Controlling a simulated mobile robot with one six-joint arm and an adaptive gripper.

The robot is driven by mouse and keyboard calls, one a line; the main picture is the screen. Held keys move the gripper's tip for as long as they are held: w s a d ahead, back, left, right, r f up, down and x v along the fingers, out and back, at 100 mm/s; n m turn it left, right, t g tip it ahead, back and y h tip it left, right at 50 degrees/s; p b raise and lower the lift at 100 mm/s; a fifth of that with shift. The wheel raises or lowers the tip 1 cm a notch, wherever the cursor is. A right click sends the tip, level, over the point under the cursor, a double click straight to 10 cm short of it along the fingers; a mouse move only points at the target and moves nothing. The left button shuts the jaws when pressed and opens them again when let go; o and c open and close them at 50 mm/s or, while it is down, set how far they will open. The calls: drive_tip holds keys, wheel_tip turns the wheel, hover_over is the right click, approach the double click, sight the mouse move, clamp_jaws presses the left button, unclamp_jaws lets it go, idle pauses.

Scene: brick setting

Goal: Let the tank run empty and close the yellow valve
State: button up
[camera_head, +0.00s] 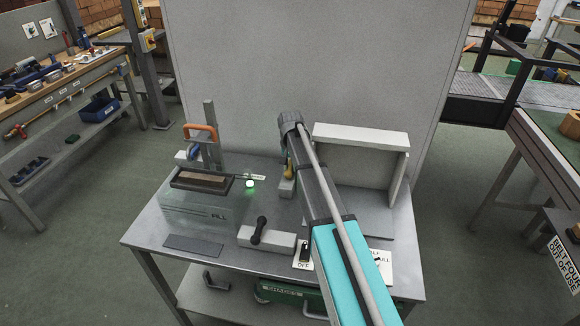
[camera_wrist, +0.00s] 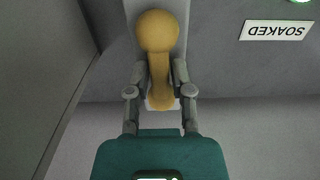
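The yellow valve (camera_wrist: 158,62) shows in the wrist view as a lever with a round knob, on a pale grey body. In the head view a small part of the yellow valve (camera_head: 289,171) shows beside my arm. My gripper (camera_wrist: 160,78) has one finger on each side of the lever, with narrow gaps visible, so it looks open around it. My arm hides the gripper in the head view. The clear tank (camera_head: 190,213), marked with a fill line, stands on the left of the metal table. Its liquid level cannot be made out.
A green lamp (camera_head: 250,183) glows beside the tank. A black-handled lever block (camera_head: 265,238) stands at the table's front. A grey open housing (camera_head: 362,135) stands at the right. A SOAKED label (camera_wrist: 277,30) shows in the wrist view. A tall grey panel (camera_head: 315,65) closes the back.

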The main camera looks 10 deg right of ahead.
clamp_jaws()
drive_tip(key=shift+m, duration=0.8)
drive_tip(key=o, duration=0.6)
unclamp_jaws()
drive_tip(key=shift+n, duration=0.4)
